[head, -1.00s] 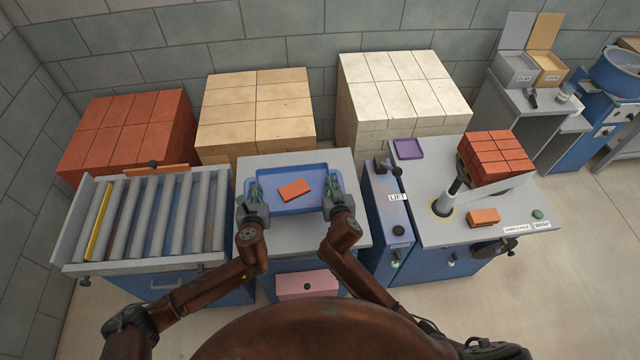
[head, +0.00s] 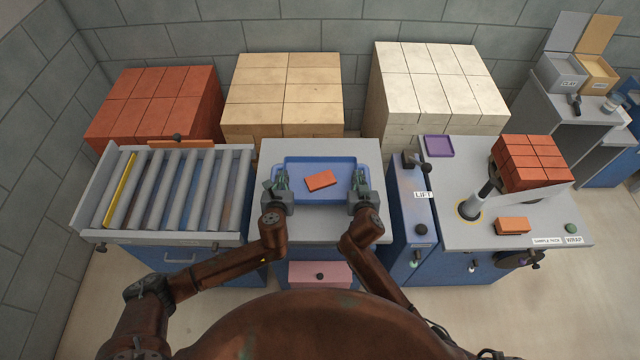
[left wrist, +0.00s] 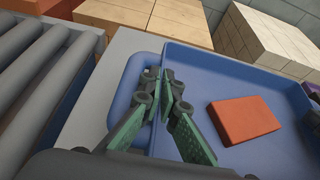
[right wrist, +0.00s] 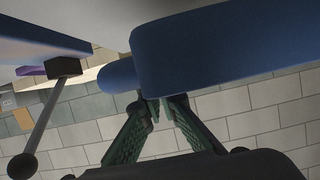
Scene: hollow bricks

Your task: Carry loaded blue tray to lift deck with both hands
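The blue tray (head: 330,207) is over the grey table in the head view and holds one orange brick (head: 320,180). My left gripper (head: 278,182) is at its left end; the left wrist view shows the fingers (left wrist: 163,82) closed about the tray's end wall beside its handle (left wrist: 127,95). My right gripper (head: 360,182) is at the right end; the right wrist view shows its fingertips (right wrist: 165,102) together against the blue tray (right wrist: 225,50). Any gap under the tray is hard to tell. The blue lift unit (head: 408,205), labelled LIFT, stands right of the table.
A roller conveyor (head: 170,190) is left of the table (head: 318,225). Brick stacks stand behind: red (head: 155,100), tan (head: 282,92), cream (head: 435,85). Right of the lift, a bench (head: 460,232) bears a purple tray (head: 438,146) and red bricks (head: 530,160). A dark lever (head: 410,162) rises on the lift.

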